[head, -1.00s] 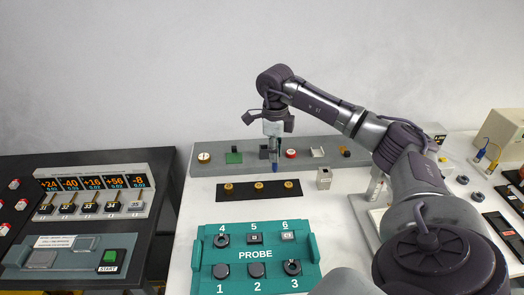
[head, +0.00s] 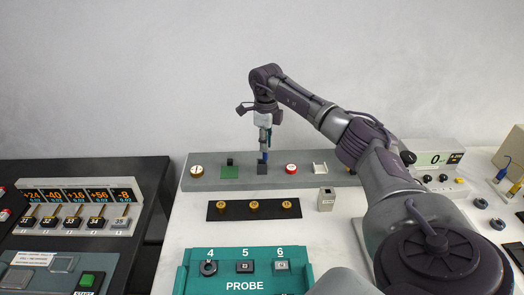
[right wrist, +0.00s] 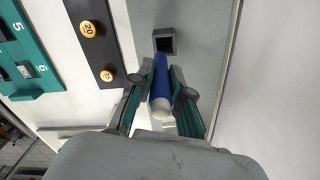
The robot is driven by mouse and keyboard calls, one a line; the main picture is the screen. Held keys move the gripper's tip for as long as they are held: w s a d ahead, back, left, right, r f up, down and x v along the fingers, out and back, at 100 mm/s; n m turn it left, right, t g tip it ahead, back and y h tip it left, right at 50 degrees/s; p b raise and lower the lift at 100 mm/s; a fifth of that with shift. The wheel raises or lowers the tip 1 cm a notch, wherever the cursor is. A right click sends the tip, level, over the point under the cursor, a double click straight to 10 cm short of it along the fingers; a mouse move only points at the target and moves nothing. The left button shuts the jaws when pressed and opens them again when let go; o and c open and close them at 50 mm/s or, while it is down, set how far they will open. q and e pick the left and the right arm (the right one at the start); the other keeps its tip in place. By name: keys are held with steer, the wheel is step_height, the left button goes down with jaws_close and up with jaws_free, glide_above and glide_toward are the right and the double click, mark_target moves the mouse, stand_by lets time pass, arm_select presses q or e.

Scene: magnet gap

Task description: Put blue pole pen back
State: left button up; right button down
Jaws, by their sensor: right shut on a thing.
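My right gripper (head: 264,136) is shut on the blue pen (head: 264,155), which hangs roughly upright with its tip downward. In the right wrist view the blue pen (right wrist: 161,84) with its pale end lies between the two fingers of the right gripper (right wrist: 162,88). A dark square holder (head: 262,169) stands on the grey ledge, directly below the pen in the head view. In the right wrist view the open hole of the holder (right wrist: 165,42) lies just beyond the pen's far end. The pen looks outside the hole; the exact gap is unclear. My left gripper is out of view.
A black strip with gold discs (head: 254,207) and a teal probe box (head: 244,268) lie in front. A small metal block (head: 326,199) stands nearby.

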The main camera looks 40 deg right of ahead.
steer(key=f, duration=0.2)
steer(key=w+f+p, duration=0.1)
steer(key=f, duration=0.1)
steer(key=shift+w+a+f, duration=0.1)
steer(key=shift+a+f, duration=0.05)
steer(key=shift+f, duration=0.3)
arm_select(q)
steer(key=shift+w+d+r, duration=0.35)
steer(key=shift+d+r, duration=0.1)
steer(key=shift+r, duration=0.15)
arm_select(e)
steer(key=shift+f, duration=0.2)
steer(key=c, duration=1.1)
jaws_free()
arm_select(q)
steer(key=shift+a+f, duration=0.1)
